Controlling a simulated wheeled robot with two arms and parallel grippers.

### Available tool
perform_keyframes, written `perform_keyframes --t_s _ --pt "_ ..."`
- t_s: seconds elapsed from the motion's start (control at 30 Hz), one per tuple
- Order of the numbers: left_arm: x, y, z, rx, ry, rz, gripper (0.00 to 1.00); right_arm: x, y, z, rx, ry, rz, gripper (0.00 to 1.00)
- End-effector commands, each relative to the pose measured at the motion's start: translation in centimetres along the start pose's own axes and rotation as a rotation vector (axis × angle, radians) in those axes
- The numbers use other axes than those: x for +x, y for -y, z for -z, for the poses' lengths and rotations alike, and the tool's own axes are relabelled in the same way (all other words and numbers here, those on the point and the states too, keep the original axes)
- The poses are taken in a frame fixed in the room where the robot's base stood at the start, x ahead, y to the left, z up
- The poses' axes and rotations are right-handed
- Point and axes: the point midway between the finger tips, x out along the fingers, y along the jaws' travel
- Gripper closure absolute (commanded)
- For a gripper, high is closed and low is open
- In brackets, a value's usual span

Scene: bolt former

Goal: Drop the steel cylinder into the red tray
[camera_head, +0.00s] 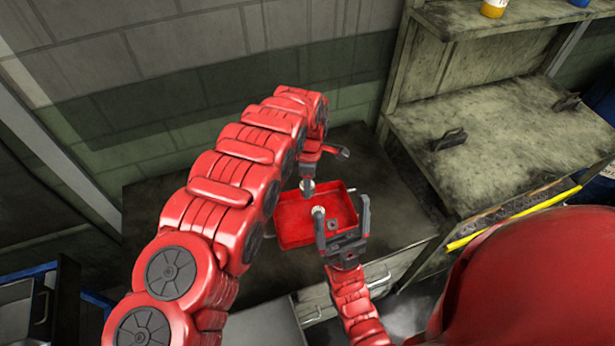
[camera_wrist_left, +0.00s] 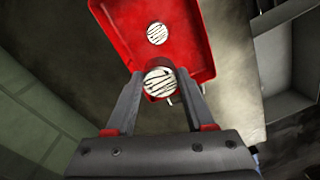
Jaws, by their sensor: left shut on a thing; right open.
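The steel cylinder (camera_wrist_left: 159,82) is between the fingertips of my left gripper (camera_wrist_left: 160,76), its pale, dark-streaked round end showing in the left wrist view. In the head view its pale end (camera_head: 307,185) shows over the far left part of the red tray (camera_head: 290,238). The left gripper is shut on it; its height above the tray is hard to judge. My right gripper (camera_head: 341,216) is open at the tray's front right edge. A similar round end (camera_wrist_left: 157,33) shows against the red tray (camera_wrist_left: 190,55) in the left wrist view.
The tray stands on a dark worktop (camera_head: 375,180) with drawers (camera_head: 378,272) below. A stained bench (camera_head: 500,140) with dark handles stands at the right. A small dark ring-like part (camera_head: 333,224) lies in the tray. A block wall is behind.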

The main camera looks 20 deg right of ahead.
Motion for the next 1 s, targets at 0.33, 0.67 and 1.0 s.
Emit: perform_keyframes --t_s 0.33,0.67,1.0 --pt "4.0 -0.2 0.0 0.001 0.000 -0.004 1.00 -1.0 0.1 -0.2 0.000 0.000 0.000 0.11" --pt "4.1 -0.2 0.1 0.001 0.000 -0.003 0.41 -0.9 0.1 -0.2 0.000 0.000 0.000 0.11" --pt "4.2 -0.2 0.1 0.001 0.000 -0.001 0.11 -0.9 0.0 -0.1 0.000 0.000 0.000 0.11"
